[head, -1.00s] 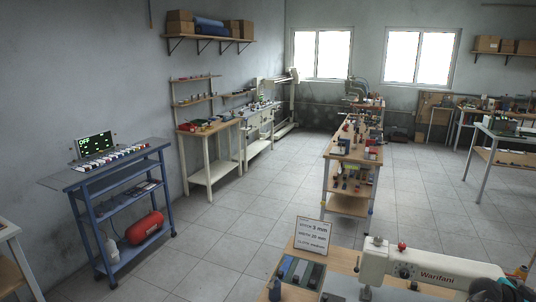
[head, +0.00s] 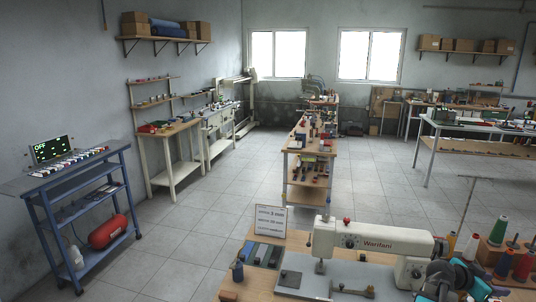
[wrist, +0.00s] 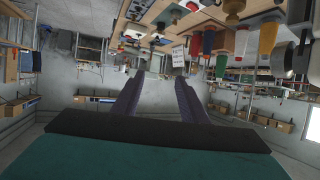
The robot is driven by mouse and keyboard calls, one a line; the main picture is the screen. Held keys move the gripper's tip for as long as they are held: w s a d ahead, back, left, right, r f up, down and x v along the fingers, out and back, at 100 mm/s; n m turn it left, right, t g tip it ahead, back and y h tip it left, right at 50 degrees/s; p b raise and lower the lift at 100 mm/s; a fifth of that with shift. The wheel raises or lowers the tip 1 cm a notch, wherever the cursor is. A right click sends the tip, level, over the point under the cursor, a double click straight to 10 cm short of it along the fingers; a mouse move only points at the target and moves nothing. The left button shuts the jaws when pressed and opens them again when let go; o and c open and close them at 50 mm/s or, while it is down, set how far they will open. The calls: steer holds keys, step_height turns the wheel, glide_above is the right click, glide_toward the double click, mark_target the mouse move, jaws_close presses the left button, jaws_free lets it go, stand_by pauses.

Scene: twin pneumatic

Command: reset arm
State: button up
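My gripper (wrist: 158,92) shows in the wrist view with its two purple fingers well apart and nothing between them. The wrist view is upside down, with the room's floor and benches beyond the fingers. In the head view, part of my teal and dark arm shows at the lower right, beside the white sewing machine (head: 372,242). The fingertips cannot be made out in the head view.
The sewing machine stands on a wooden table with a sign (head: 269,220) and several thread spools (head: 497,231) near my arm. A blue cart (head: 83,218) stands at left, a long bench (head: 310,146) in the middle. Tiled floor (head: 215,190) between them is clear.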

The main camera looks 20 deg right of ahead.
steer(key=w+a+f+n+t+y, duration=0.1)
steer(key=w+a+f+n+y, duration=0.15)
steer(key=w+a+f, duration=0.6)
steer(key=w+a+f+n+t+y, duration=0.2)
steer(key=w+a+f+n, duration=0.3)
steer(key=a, duration=0.7)
steer(key=w+a+f+n+t+y, duration=0.1)
steer(key=w+a+f+n+y, duration=0.1)
steer(key=w+a+f, duration=0.55)
steer(key=a+f+n+g+y, duration=0.1)
steer(key=a+f+n+y, duration=0.2)
steer(key=a, duration=1)
steer(key=w+a+f+n+y, duration=0.15)
steer(key=a+n, duration=0.25)
steer(key=a, duration=0.9)
steer(key=a+f+n+g+y, duration=0.1)
steer(key=a+f+n+y, duration=0.2)
steer(key=a, duration=1)
steer(key=s+f+g+b, duration=0.2)
steer(key=s+f+b, duration=0.4)
steer(key=s+f, duration=0.7)
steer(key=s+f+g+b, duration=0.3)
steer(key=s+f+b, duration=0.3)
steer(key=s+f, duration=0.7)
step_height(320, 180, down, 4)
steer(key=shift+f+n+h, duration=0.25)
steer(key=shift+n+h, duration=0.1)
steer(key=shift+h, duration=0.05)
steer(key=shift+a, duration=0.1)
